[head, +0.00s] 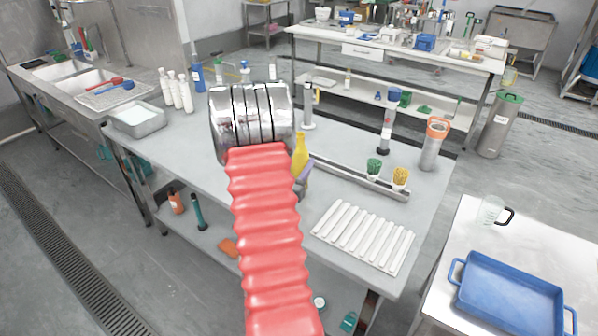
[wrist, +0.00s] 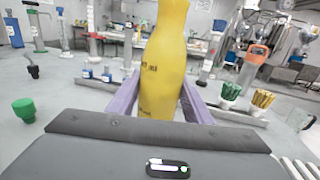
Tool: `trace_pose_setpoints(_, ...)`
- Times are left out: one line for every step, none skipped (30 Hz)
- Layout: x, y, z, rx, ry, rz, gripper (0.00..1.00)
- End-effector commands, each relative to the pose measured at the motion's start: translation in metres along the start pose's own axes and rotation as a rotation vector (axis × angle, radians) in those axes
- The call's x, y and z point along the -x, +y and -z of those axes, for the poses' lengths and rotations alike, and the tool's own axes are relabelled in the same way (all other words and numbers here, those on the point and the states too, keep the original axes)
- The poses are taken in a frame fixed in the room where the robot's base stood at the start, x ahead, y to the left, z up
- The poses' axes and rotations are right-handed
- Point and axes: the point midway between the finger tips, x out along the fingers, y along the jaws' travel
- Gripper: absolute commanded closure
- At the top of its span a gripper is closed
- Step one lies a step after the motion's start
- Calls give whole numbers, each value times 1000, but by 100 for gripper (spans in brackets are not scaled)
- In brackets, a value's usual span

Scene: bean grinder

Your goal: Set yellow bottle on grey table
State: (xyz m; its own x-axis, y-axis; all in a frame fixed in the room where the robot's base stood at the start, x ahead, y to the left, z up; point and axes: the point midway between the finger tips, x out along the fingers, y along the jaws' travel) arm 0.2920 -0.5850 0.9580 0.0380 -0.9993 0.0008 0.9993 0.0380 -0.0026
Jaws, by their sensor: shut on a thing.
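The yellow bottle (head: 300,153) shows just right of my red arm in the head view, over the grey table (head: 190,140). In the wrist view the yellow bottle (wrist: 165,65) stands roughly upright between the purple fingers of my gripper (wrist: 155,100). The gripper is shut on it. Its top is cut off by the wrist view's upper edge. In the head view one purple finger of my gripper (head: 303,181) shows beside the bottle; the rest is behind my arm. I cannot tell whether the bottle's base touches the table.
A white ribbed rack (head: 365,237) lies at the table's front right. A green-topped cup (head: 374,168) and a yellow-topped cup (head: 400,178) stand on a grey rail. An orange-topped flask (head: 433,145) is farther right. White bottles (head: 176,92) stand at the back left.

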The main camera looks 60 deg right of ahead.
Motion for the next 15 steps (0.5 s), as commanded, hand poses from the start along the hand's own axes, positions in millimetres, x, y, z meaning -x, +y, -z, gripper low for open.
trace_pose_setpoints(0,0,6,1,0,0,85)
trace_pose_setpoints(0,0,10,0,0,0,85)
trace_pose_setpoints(0,0,15,0,-1,0,85)
trace_pose_setpoints(0,0,18,0,-1,0,85)
trace_pose_setpoints(0,0,21,0,-1,0,85)
trace_pose_setpoints(0,0,25,0,-1,0,85)
trace_pose_setpoints(0,0,27,0,-1,0,85)
trace_pose_setpoints(0,0,28,0,-2,0,85)
trace_pose_setpoints(0,1,29,-1,-3,0,85)
trace_pose_setpoints(0,1,29,-1,-3,-1,85)
trace_pose_setpoints(0,1,30,-2,-3,-1,85)
trace_pose_setpoints(0,1,30,-2,-4,-1,85)
trace_pose_setpoints(0,1,29,-2,-4,-1,85)
trace_pose_setpoints(0,1,29,-2,-4,-1,85)
trace_pose_setpoints(0,1,29,-2,-4,-1,85)
